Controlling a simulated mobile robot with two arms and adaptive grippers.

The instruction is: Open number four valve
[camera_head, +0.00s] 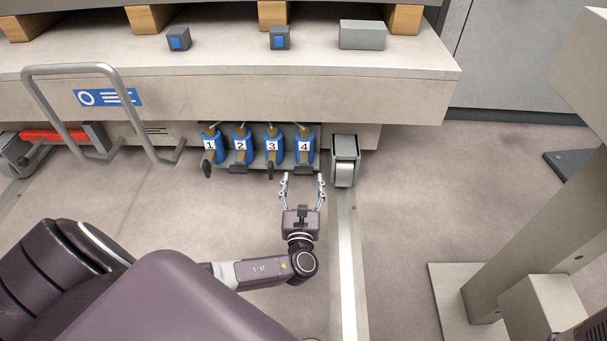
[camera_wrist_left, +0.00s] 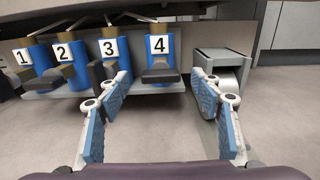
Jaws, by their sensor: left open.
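Number four valve (camera_head: 304,147) is a blue body with a white "4" label and a dark handle at its lower front, rightmost in a row under the machine's ledge. Its dark handle (camera_wrist_left: 161,75) shows in the left wrist view, lying across the front below the label. My left gripper (camera_head: 303,180) is open and empty, just in front of and below valve four, with its fingers pointing at it. In the left wrist view the fingers (camera_wrist_left: 166,95) are spread to either side of the handle, nearer the camera and apart from it. My right gripper is not in view.
Valves one (camera_head: 212,147), two (camera_head: 240,146) and three (camera_head: 273,145) stand close on the left. A grey roller block (camera_head: 344,160) stands close on the right, above a floor rail (camera_head: 346,255). A bent grey handrail (camera_head: 50,110) is at left.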

